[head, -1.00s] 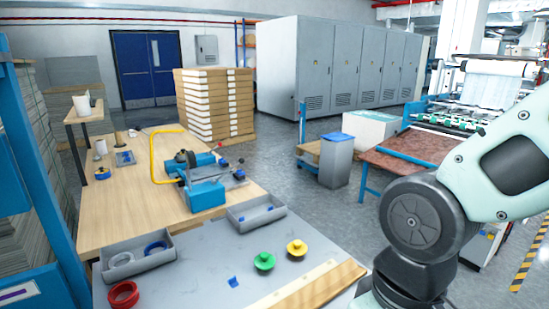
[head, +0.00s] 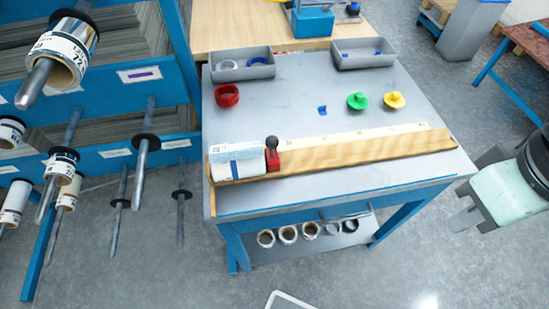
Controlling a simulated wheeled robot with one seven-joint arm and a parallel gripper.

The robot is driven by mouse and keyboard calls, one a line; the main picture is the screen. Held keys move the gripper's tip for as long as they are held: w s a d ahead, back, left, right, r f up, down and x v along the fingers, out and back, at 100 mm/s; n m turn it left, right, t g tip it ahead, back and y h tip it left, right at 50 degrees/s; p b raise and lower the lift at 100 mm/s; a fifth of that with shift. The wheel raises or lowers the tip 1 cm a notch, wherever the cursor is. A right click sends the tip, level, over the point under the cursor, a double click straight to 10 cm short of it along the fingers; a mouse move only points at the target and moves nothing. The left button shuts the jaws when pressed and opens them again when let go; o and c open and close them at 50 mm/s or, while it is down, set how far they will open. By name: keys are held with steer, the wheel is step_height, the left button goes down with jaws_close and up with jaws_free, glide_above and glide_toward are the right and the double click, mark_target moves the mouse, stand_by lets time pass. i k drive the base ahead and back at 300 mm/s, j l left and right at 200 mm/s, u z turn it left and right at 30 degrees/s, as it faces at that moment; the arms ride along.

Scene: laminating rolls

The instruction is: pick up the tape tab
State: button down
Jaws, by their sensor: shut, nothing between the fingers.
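A small blue tape tab (head: 322,110) lies flat on the grey top of the worktable (head: 275,120), left of a green knobbed disc (head: 357,101). My gripper (head: 462,219) is at the right edge of the head view, off the table's right side and well apart from the tab. Its fingers look shut and empty. Small blue pieces (head: 378,53) also show in the right grey tray (head: 350,62). Nothing covers the tab on the table.
A yellow disc (head: 394,99), a red ring (head: 227,95) and a left tray (head: 228,72) share the tabletop. A wooden strip (head: 350,151) with a white roll (head: 236,171) runs along the front. A blue rack (head: 178,130) with rods stands left. Floor is clear at front right.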

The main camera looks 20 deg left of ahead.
mark_target(321, 110)
steer(key=k+u, duration=0.2)
steer(key=u, duration=0.2)
steer(key=k+u, duration=0.2)
steer(key=u, duration=0.15)
steer(key=k+j+u, duration=0.2)
steer(key=u, duration=0.2)
steer(key=z, duration=0.5)
steer(key=i+u, duration=0.45)
steer(key=i+l+u, duration=0.1)
steer(key=i+u, duration=0.4)
steer(key=k, duration=0.05)
